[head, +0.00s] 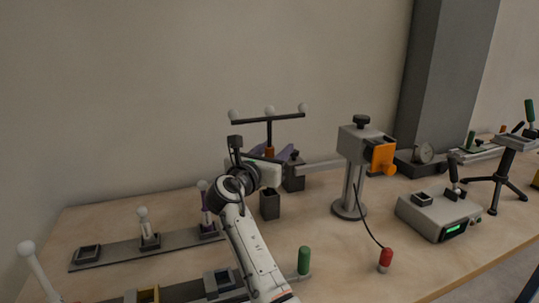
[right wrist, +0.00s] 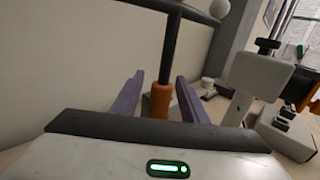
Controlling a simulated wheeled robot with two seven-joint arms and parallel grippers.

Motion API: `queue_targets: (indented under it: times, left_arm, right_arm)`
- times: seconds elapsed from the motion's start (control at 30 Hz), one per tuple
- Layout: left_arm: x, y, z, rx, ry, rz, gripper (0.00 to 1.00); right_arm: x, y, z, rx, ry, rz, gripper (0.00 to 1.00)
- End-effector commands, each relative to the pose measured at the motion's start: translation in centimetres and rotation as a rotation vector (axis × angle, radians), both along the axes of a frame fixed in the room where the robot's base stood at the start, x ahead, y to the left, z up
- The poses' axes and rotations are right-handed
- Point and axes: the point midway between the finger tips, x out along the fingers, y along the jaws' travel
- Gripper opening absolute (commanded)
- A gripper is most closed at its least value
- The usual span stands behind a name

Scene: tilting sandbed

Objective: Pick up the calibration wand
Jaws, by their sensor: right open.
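The calibration wand is a black T-shaped bar (head: 269,117) with three white balls, on a dark stem with an orange handle. It stands upright toward the back of the bench in the head view. My right gripper (head: 273,153) is open, with its purple fingers at the wand's lower part. In the right wrist view, the orange handle (right wrist: 160,99) shows between the two spread fingers of the gripper (right wrist: 159,98), with a gap on each side. The handle's lower end is hidden behind the gripper body. My left gripper is not in view.
A post stand with a grey head and orange block (head: 381,155) is right of the wand. A dark open block (head: 270,204) stands below my right gripper. A grey box with a green display (head: 440,213) is farther right. Rails with white-ball levers (head: 148,243) lie left.

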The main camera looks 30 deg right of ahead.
Motion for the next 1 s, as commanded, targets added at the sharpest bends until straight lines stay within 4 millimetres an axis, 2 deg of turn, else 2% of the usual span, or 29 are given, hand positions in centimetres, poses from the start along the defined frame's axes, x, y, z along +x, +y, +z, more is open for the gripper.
queue_targets:
  times: [0.1,0.13,0.3,0.37,0.67,0.77,1.0]
  left_arm:
    - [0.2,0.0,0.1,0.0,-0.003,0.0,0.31]
    - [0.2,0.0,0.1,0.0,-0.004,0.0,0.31]
    - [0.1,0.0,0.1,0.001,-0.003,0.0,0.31]
    - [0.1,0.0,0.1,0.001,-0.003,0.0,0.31]
    - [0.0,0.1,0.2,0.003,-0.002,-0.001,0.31]
    - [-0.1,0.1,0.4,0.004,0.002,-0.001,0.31]
    - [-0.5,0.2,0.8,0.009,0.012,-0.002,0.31]
  right_arm:
    - [0.0,0.0,0.0,0.0,0.0,0.0,0.4]
    - [0.0,0.0,0.0,0.0,0.0,0.0,0.37]
    - [0.0,0.0,0.0,0.0,0.0,0.0,0.08]
    - [0.0,0.0,0.0,0.0,0.0,0.0,0.0]
    - [0.0,0.1,0.5,-0.001,-0.003,0.0,0.0]
    - [0.0,0.1,1.9,-0.002,-0.005,0.0,0.0]
    - [0.0,0.1,6.8,-0.001,-0.006,0.0,0.0]
